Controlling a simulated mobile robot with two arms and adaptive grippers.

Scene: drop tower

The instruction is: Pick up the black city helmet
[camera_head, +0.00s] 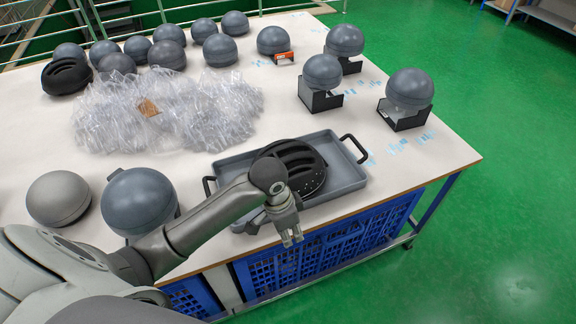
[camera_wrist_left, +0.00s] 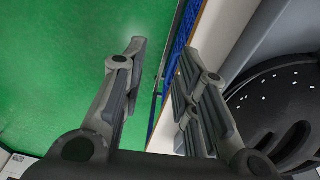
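A black helmet (camera_head: 307,163) with vents lies in a grey tray (camera_head: 345,172) with black handles near the table's front edge. My left arm partly covers the helmet and the tray. My left gripper (camera_head: 291,238) hangs in front of the tray, just past the table edge, pointing down. In the left wrist view my left gripper (camera_wrist_left: 165,95) is open with nothing between its fingers. The black helmet (camera_wrist_left: 275,112) is right of the fingers there, apart from them. Another black helmet (camera_head: 66,77) lies at the table's back left. My right gripper is not in view.
A heap of clear plastic bags (camera_head: 170,110) covers the table's middle left. Several grey spheres stand around it, some on black stands at the right. A grey sphere (camera_head: 138,203) sits close to my left arm. Blue crates (camera_head: 330,245) are under the table.

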